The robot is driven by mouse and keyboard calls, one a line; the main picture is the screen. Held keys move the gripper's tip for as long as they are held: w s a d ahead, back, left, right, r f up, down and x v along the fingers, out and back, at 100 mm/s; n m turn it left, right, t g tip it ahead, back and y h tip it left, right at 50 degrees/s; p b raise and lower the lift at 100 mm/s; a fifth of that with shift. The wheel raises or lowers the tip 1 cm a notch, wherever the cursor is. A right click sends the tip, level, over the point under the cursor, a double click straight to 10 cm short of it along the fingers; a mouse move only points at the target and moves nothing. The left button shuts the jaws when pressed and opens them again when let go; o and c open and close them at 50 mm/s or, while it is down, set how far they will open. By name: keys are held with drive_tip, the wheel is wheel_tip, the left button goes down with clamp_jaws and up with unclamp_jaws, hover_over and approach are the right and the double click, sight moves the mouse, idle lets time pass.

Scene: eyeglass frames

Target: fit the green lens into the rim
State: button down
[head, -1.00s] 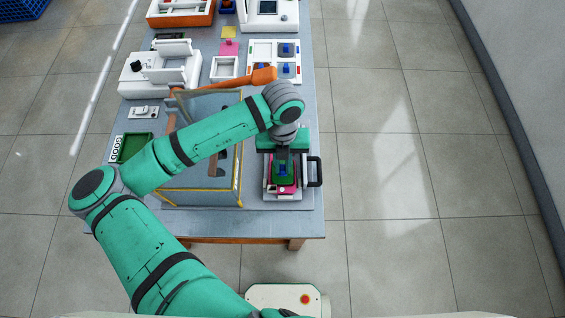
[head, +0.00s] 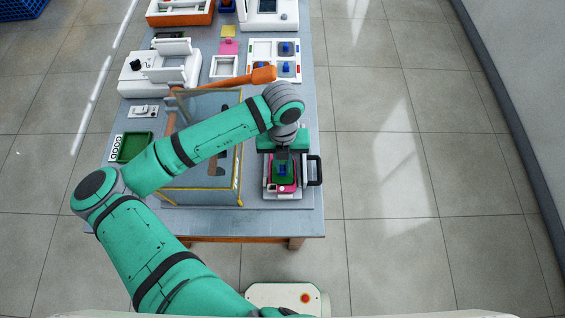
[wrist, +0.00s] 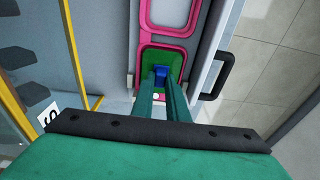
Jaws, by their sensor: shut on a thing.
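The pink eyeglass frame (wrist: 168,37) lies in a white holder (head: 268,190) at the table's near right corner. In the wrist view its far rim is empty. The green lens (wrist: 150,56), with a blue grip block (wrist: 161,72) on it, is at the near rim and looks lined up inside the pink outline. It also shows in the head view (head: 274,172). My gripper (wrist: 162,80) is shut on the blue block from above. The fingers hide part of the lens and the near rim edge. I cannot tell whether the lens is fully seated.
A black handle (head: 316,170) sticks out on the holder's right. A yellow-edged clear guard (head: 239,180) stands close on the left, under my arm. A green tray (head: 134,147) marked GOOD lies further left. A white tray (head: 290,76) with blue-topped pieces is farther back.

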drive_tip(key=shift+f, duration=0.25)
idle(0.5)
drive_tip(key=c, duration=1.7)
unclamp_jaws()
drive_tip(key=shift+o, duration=0.2)
drive_tip(key=shift+r, duration=0.15)
wheel_tip(320, 180, up, 10)
drive_tip(key=w, duration=0.1)
drive_tip(key=shift+w+r, duration=0.15)
drive_tip(key=shift+r, duration=0.1)
drive_tip(key=shift+a, duration=0.15)
